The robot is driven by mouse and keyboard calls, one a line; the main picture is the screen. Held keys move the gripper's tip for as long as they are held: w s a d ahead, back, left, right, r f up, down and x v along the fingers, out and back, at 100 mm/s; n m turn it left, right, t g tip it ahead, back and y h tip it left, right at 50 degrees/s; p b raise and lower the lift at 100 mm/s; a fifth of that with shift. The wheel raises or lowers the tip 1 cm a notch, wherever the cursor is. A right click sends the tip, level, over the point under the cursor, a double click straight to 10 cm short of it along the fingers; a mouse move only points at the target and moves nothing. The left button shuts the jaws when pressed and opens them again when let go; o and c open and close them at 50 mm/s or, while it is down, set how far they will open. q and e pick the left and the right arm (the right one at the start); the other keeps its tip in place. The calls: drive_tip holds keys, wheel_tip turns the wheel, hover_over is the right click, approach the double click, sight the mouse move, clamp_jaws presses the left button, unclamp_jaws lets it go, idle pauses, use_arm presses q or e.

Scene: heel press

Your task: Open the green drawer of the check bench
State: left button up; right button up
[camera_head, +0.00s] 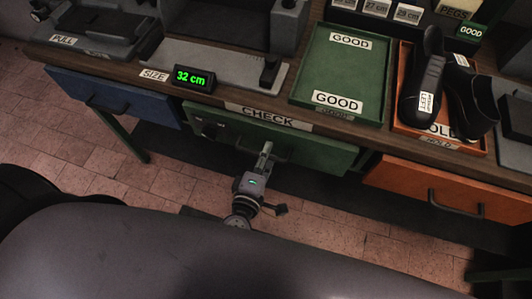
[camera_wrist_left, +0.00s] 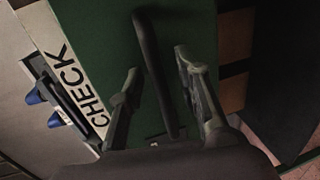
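The green drawer (camera_head: 325,152) is under the CHECK label of the bench, its front looking flush with the bench edge. It also fills the middle of the left wrist view (camera_wrist_left: 95,25). Its dark bar handle (camera_wrist_left: 150,50) runs between the two fingers of my left gripper (camera_wrist_left: 157,68). The fingers are apart, with a visible gap on each side of the bar. In the head view my left gripper (camera_head: 265,152) reaches up to the drawer front at the handle, hiding part of it. My right gripper is not in view.
A blue drawer (camera_head: 115,98) is to the left and an orange drawer (camera_head: 470,192) to the right. On the bench top are a size display (camera_head: 193,78), a green GOOD tray (camera_head: 325,65) and an orange tray (camera_head: 408,130) with black shoes (camera_head: 425,85). Tiled floor lies below.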

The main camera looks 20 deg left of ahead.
use_arm(q)
drive_tip(key=shift+c, duration=0.2)
clamp_jaws()
idle(0.7)
